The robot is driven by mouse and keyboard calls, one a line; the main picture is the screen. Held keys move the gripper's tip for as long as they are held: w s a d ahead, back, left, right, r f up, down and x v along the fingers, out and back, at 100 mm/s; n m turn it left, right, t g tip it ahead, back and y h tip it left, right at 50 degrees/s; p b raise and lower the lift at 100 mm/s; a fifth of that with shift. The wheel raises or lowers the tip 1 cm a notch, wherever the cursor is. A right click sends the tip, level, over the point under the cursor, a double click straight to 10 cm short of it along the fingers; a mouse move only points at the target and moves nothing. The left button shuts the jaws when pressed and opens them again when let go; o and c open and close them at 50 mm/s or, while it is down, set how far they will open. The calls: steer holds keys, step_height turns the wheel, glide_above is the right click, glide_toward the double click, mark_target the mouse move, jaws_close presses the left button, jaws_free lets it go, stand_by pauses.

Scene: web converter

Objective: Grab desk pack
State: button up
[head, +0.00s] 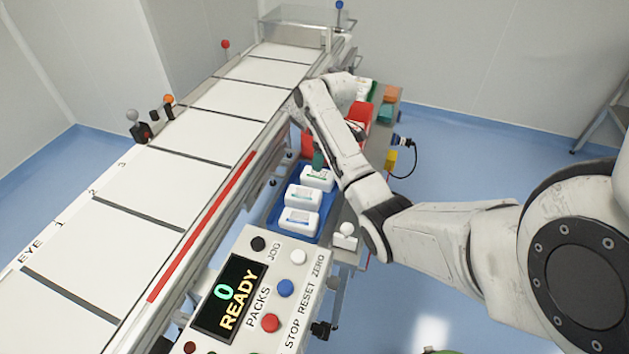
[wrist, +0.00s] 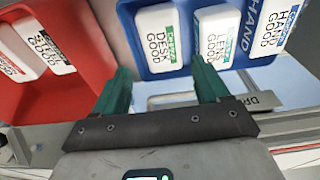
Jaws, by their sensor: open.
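The desk pack (wrist: 157,38) is a white pack with a green label band and the words "DESK GOOD". It lies at the left end of the blue tray (wrist: 181,78) in the wrist view. In the head view the pack (head: 317,180) is the farthest of the packs in the blue tray (head: 270,219). My gripper (wrist: 162,78) is open, its two green fingers apart and nothing between them. The fingertips appear just below the desk pack in the wrist view. In the head view a green finger of my gripper (head: 318,160) shows at the pack's far side; the contact is unclear.
The conveyor (head: 175,170) and control panel (head: 240,290) stand close by.

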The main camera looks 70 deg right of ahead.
mark_target(318, 174)
steer(key=f, duration=0.3)
steer(key=shift+w+f, duration=0.2)
steer(key=shift+w, duration=0.1)
steer(key=shift+w+a+f, duration=0.1)
steer(key=shift+w+f, duration=0.05)
steer(key=shift+f, duration=1.25)
steer(key=shift+w+a+f, duration=0.1)
steer(key=shift+f, duration=1.25)
steer(key=shift+c, duration=0.4)
steer(key=c, duration=0.7)
steer(key=shift+c, duration=0.2)
steer(key=shift+r, duration=0.1)
